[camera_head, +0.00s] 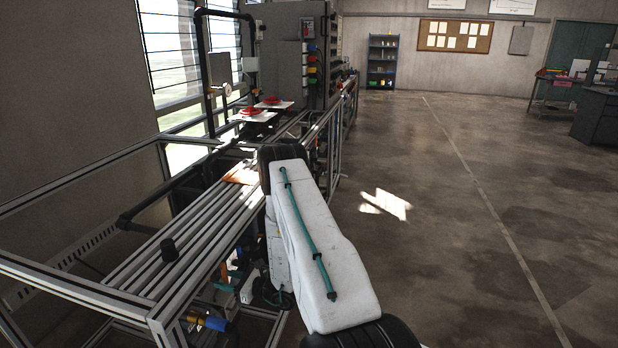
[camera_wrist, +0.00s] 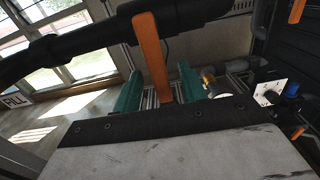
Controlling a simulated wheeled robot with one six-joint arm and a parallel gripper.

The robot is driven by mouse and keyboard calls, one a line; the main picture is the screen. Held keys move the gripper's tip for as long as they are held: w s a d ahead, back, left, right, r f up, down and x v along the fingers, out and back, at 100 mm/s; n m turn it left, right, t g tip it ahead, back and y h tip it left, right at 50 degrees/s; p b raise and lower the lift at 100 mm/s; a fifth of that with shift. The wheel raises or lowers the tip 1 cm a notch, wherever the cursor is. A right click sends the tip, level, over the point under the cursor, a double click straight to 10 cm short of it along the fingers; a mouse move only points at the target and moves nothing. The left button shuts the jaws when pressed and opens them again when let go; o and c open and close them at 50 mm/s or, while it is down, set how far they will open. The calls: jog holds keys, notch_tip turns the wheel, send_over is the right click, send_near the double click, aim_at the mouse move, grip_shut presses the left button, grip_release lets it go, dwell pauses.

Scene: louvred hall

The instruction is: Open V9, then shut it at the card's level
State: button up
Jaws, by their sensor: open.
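In the wrist view a flat orange lever (camera_wrist: 151,55) runs down from a black pipe (camera_wrist: 90,42) and passes between the two teal fingers of my gripper (camera_wrist: 160,74). The fingers stand apart, with a wider gap at the left of the lever than at the right. I cannot tell whether either finger touches it. No V9 label is readable, so I cannot confirm that this lever is V9's. A white plate (camera_wrist: 266,93) with dark round parts is at the right; I cannot tell whether it is the card. In the head view my arm hides much of the working area.
A metal frame rig (camera_head: 160,318) stands along the left wall, with red handwheels (camera_head: 250,111) on white plates. A blue and yellow fitting (camera_head: 208,322) sits low inside it. Another orange part (camera_wrist: 297,11) is at the wrist view's upper right. The floor (camera_head: 470,230) at the right is clear.

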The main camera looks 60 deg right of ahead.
jog(key=v, duration=0.7)
jog(key=shift+r, duration=0.1)
